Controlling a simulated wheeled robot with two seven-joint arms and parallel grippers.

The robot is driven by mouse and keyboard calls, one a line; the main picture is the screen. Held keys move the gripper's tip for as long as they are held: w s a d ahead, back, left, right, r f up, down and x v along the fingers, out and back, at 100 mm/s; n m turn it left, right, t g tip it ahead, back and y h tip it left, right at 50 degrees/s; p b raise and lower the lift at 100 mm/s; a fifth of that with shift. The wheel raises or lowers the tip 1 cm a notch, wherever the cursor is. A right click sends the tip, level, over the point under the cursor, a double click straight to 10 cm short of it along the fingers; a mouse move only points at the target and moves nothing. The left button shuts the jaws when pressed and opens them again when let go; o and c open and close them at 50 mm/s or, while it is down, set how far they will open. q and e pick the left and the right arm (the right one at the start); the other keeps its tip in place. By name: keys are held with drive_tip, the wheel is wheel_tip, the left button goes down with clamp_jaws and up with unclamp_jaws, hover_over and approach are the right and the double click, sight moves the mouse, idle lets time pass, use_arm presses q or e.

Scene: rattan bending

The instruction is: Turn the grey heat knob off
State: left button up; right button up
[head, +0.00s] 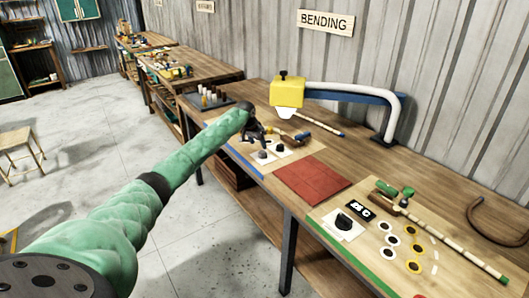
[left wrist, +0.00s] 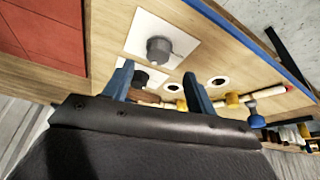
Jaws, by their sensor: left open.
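The grey knob (left wrist: 159,48) sits on a white plate (left wrist: 133,40) in the left wrist view; in the head view it appears as a small grey knob (head: 262,154) on the bench board. A darker knob (left wrist: 140,78) is on a second white plate beside it, partly hidden by my gripper. My left gripper (left wrist: 158,70) is open and empty, its blue fingers spread near the two knobs. In the head view my left gripper (head: 257,134) is over the board just behind the grey knob. Contact cannot be told. My right gripper is not in view.
A red mat (head: 312,181) lies right of the knobs. Farther right, a black knob (head: 344,222) sits by a small black display (head: 362,210). A yellow box (head: 287,93) and a white curved tube (head: 365,91) stand behind. Rings and a rod lie near the gripper.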

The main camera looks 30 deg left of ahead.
sight(262, 152)
use_arm(q)
drive_tip(key=x, duration=0.2)
drive_tip(key=p+x, duration=0.2)
drive_tip(key=x, duration=0.1)
drive_tip(key=shift+w+d+f, duration=0.25)
drive_tip(key=shift+w, duration=0.05)
drive_tip(key=shift+x, duration=0.8)
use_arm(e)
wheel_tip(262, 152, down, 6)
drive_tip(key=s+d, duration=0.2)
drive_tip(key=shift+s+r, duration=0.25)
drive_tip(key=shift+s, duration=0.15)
use_arm(q)
drive_tip(key=shift+s, duration=0.1)
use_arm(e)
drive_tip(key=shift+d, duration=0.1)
use_arm(q)
drive_tip(key=c, duration=1)
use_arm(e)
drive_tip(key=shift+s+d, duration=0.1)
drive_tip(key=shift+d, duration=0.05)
